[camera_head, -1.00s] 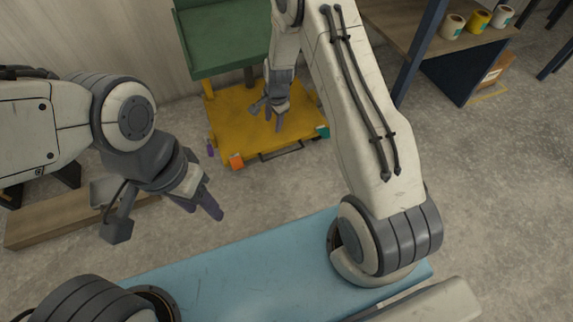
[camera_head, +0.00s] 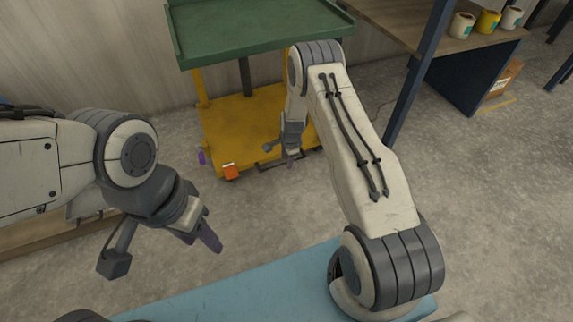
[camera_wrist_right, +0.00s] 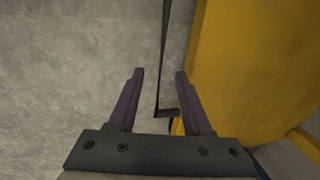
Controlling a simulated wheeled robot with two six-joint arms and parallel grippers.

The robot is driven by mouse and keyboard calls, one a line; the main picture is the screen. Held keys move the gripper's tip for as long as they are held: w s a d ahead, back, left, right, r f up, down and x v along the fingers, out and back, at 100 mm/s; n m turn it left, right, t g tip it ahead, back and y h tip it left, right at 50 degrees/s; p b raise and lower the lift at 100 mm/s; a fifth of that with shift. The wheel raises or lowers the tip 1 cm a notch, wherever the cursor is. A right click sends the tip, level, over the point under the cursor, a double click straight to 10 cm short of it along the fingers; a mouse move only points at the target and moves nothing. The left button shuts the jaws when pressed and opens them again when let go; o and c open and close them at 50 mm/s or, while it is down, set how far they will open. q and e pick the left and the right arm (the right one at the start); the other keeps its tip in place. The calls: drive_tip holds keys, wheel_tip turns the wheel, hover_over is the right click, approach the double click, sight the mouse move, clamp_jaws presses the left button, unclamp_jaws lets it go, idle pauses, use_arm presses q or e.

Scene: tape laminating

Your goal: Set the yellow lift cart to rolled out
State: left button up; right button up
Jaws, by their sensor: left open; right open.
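The yellow lift cart (camera_head: 232,128) stands against the wall in the head view, with a green top tray (camera_head: 255,28) above its yellow base. A dark handle (camera_head: 268,163) runs along the front edge of the base. My right gripper (camera_head: 289,160) is open at this handle. In the right wrist view the dark handle bar (camera_wrist_right: 163,60) lies between the two open fingers (camera_wrist_right: 158,85), apart from both, and the yellow base (camera_wrist_right: 262,60) is to the right. My left gripper (camera_head: 204,238) is open and empty over the floor, left of centre.
A blue surface (camera_head: 240,287) lies in the foreground. A wooden shelf with a dark blue frame (camera_head: 420,70) and tape rolls (camera_head: 487,22) stands right of the cart. An orange block (camera_head: 231,171) sits at the cart's front left corner. The floor before the cart is clear.

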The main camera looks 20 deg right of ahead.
drive_tip(key=shift+w+f, duration=0.1)
drive_tip(key=shift+f, duration=0.4)
drive_tip(key=shift+c, duration=0.2)
clamp_jaws()
idle(1.0)
